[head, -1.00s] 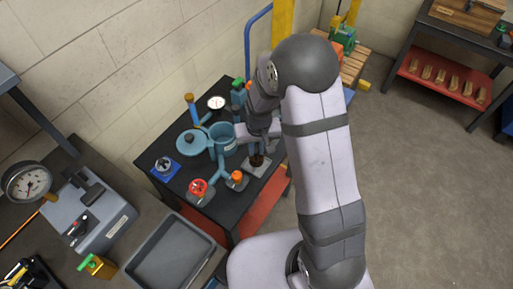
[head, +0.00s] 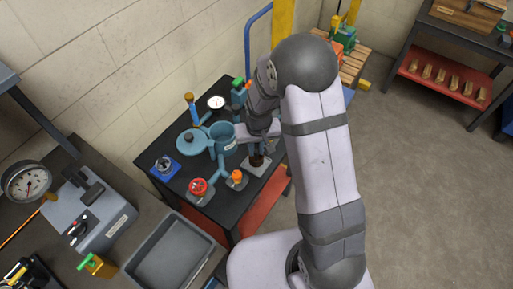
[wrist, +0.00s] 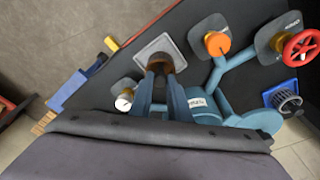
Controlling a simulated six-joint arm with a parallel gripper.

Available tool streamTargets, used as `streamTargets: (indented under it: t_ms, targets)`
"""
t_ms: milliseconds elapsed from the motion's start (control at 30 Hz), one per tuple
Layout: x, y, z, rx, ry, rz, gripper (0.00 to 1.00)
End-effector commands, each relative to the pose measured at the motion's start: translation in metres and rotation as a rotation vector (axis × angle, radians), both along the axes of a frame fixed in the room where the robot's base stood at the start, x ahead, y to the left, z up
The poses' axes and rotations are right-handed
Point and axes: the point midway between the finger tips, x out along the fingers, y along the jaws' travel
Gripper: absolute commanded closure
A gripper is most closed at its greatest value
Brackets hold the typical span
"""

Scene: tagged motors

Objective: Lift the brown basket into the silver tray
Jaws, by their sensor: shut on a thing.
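The brown basket (head: 257,160) is a small dark brown, round cup at the right part of the black table; in the wrist view its coppery side (wrist: 178,62) shows beyond my fingers. My gripper (wrist: 163,70) is shut on it from above. A square grey-silver plate (head: 250,170) lies around and under the basket; it also shows in the wrist view (wrist: 144,54). I cannot tell whether the basket touches this plate. A larger grey tray (head: 168,260) lies empty on the bench at the lower left and best fits the silver tray.
Left of my gripper stand a teal pot (head: 222,138) with pipes, an orange knob (head: 236,177), a red handwheel (head: 198,187) and a blue square holder (head: 165,166). A grey gauge machine (head: 88,210) stands left of the tray. A gap separates table and bench.

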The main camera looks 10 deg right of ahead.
Motion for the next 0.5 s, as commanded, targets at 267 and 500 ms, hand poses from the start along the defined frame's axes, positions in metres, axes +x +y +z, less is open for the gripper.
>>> streamTargets:
  t_ms: [267,500]
  targets:
    - [0.0003,0.0000,-0.0001,0.000,-0.001,0.000,1.00]
    - [0.0002,0.0000,-0.0032,0.000,0.000,0.000,1.00]
